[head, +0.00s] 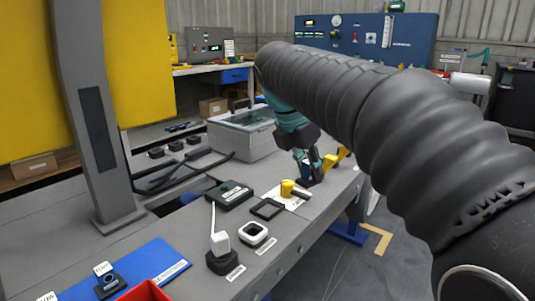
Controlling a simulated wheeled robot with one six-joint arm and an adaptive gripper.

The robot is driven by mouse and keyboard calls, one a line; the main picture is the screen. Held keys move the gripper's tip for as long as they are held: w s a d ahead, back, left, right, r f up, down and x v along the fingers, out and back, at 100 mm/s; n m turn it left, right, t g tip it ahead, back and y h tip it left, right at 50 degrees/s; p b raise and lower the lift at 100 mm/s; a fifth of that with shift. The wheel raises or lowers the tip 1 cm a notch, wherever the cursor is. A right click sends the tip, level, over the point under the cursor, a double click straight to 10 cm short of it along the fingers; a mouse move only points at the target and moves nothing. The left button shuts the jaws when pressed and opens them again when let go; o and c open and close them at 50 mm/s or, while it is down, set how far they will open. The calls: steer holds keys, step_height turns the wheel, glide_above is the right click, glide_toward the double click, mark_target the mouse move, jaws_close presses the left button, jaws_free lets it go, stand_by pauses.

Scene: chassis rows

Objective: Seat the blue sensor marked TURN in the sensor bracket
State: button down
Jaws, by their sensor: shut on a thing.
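My gripper (308,172) is at the far right part of the grey bench, low over its surface near the right edge. It is shut on a small blue piece (305,169), which looks like the blue sensor; its marking is too small to read here. Yellow parts (331,162) show right beside the fingers, partly hidden by the gripper. I cannot tell which part is the sensor bracket, or whether the blue piece touches it.
A yellow cylinder (286,188) stands on a white plate just left of my gripper. Black boxes (230,195) and a white-topped square part (253,234) lie nearer. A grey case (242,133) stands behind. A blue mat (148,267) and red bin (146,292) are in front.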

steer(key=w+a+f+n+y+p, duration=0.1)
steer(key=w+a+f+n+p, duration=0.15)
steer(key=w+a+p, duration=0.45)
steer(key=shift+n+t, duration=0.35)
steer(key=shift+t, duration=0.05)
steer(key=f+b, duration=0.2)
steer(key=b, duration=0.1)
steer(key=s+a+f+b, duration=0.1)
steer(key=f+b, duration=0.1)
steer(key=b, duration=0.1)
steer(key=f+b, duration=0.2)
steer(key=b, duration=0.1)
steer(key=shift+s+a+f, duration=0.25)
steer(key=shift+s+a, duration=0.05)
steer(key=shift+a, duration=0.05)
steer(key=shift+p, duration=0.95)
steer(key=shift+f+b, duration=0.5)
steer(key=shift+f, duration=0.55)
steer(key=c, duration=0.9)
jaws_free()
steer(key=shift+o, duration=0.2)
steer(key=shift+r, duration=0.1)
steer(key=v, duration=1.2)
